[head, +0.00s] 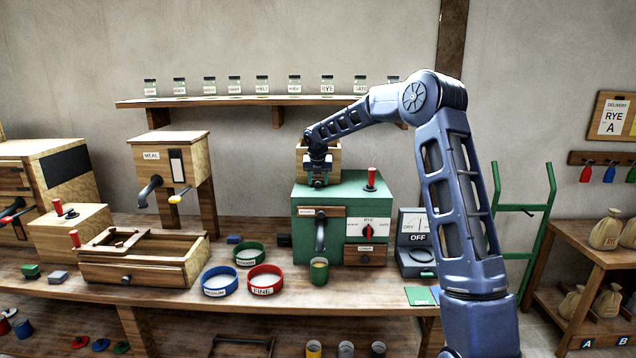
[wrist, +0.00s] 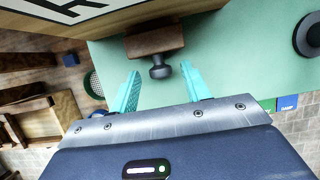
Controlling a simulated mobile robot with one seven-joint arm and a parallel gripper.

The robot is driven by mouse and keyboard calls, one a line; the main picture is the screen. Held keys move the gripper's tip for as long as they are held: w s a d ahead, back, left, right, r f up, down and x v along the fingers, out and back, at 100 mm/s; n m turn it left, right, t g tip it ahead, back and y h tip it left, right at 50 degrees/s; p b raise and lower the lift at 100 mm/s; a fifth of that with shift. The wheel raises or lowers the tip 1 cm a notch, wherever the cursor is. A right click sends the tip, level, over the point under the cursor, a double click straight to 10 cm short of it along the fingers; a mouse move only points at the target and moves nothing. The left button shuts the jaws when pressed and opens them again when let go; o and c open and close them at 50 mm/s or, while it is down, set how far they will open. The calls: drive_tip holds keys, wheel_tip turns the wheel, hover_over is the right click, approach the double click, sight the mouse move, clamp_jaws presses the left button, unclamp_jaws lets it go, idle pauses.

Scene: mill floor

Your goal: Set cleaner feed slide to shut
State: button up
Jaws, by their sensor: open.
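The green cleaner (head: 340,195) stands on the bench with a wooden hopper (head: 332,156) on top. My gripper (head: 318,182) is at the front of the hopper, low over the cleaner's top, and hides the feed slide in the head view. In the wrist view a brown wooden slide (wrist: 150,42) juts from beside the hopper and carries a dark round knob (wrist: 161,71). My gripper's open fingers (wrist: 160,73) point at the slide, one on each side of the knob. I see no clear contact. How far the slide is out cannot be told for sure.
A red-handled lever (head: 371,178) stands on the cleaner's top, right of my gripper. A green cup (head: 319,272) stands under the front spout. A grey device reading OFF (head: 416,240) is to the right. Coloured sieve rings (head: 264,280) lie to the left.

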drive_tip(key=v, duration=0.9)
drive_tip(key=shift+r, duration=0.2)
drive_tip(key=shift+s, duration=0.1)
drive_tip(key=s+d+r+m+h, duration=0.1)
drive_tip(key=s+d+r+m, duration=0.3)
drive_tip(key=s+d+m, duration=0.7)
drive_tip(key=s+d+r+m, duration=0.3)
drive_tip(key=s+d+m, duration=0.5)
drive_tip(key=s, duration=0.6)
drive_tip(key=s+d+f+m, duration=0.3)
drive_tip(key=s+d+m, duration=0.1)
drive_tip(key=s, duration=0.4)
drive_tip(key=s+d+f+m, duration=0.2)
drive_tip(key=s+d+m, duration=0.2)
drive_tip(key=s+m, duration=0.3)
drive_tip(key=s+d+f+m+y, duration=0.1)
drive_tip(key=s+d+f+m, duration=0.2)
drive_tip(key=s+m, duration=0.3)
drive_tip(key=shift+s+d+f, duration=0.3)
drive_tip(key=shift+s+d, duration=0.45)
drive_tip(key=shift+s, duration=1.35)
